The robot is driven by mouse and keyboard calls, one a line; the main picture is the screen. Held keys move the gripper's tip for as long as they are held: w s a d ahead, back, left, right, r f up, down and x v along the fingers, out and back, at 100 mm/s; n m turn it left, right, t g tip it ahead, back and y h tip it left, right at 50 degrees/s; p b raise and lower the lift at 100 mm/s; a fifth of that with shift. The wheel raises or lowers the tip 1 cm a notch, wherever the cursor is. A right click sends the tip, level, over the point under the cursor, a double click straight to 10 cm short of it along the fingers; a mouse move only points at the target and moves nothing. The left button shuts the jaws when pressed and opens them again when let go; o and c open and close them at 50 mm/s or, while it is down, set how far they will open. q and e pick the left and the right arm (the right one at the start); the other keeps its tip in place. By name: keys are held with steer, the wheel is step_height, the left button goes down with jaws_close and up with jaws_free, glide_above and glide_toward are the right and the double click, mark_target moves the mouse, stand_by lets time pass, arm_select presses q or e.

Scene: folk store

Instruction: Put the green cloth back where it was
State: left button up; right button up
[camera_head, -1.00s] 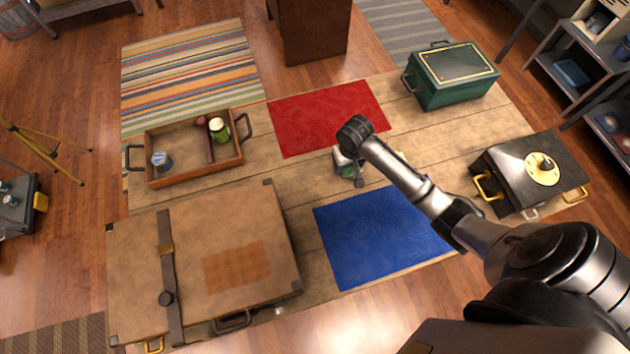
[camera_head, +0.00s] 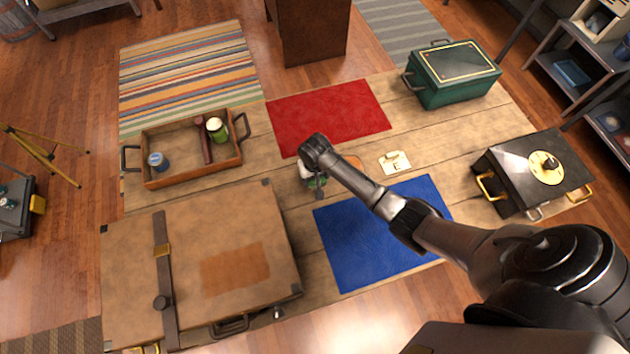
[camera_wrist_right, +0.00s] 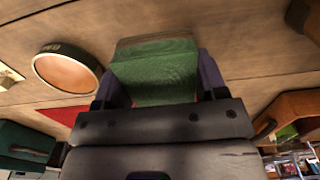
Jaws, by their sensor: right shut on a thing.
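The green cloth (camera_wrist_right: 155,75) is between the two fingers of my right gripper (camera_wrist_right: 155,85) in the right wrist view. It looks like a folded green block with a brownish far edge. In the head view my right gripper (camera_head: 312,182) is over the plank table, between the red mat (camera_head: 330,115) and the blue mat (camera_head: 375,235). Only a little green shows there, and the arm covers much of the cloth. I cannot tell whether the cloth touches the table. My left gripper is in neither view.
A round copper-coloured dish (camera_wrist_right: 68,72) and a white card (camera_head: 396,162) lie right of the gripper in the head view. A wooden tray (camera_head: 165,180) holds a green jar, a blue tin and a dark red bar. A large brown case (camera_head: 220,220), green chest (camera_head: 455,80) and black box (camera_head: 525,175) stand around.

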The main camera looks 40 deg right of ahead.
mark_target(315, 182)
steer(key=shift+f+b, duration=0.35)
steer(key=shift+f, duration=1.65)
steer(key=shift+f, duration=0.2)
steer(key=o, duration=1)
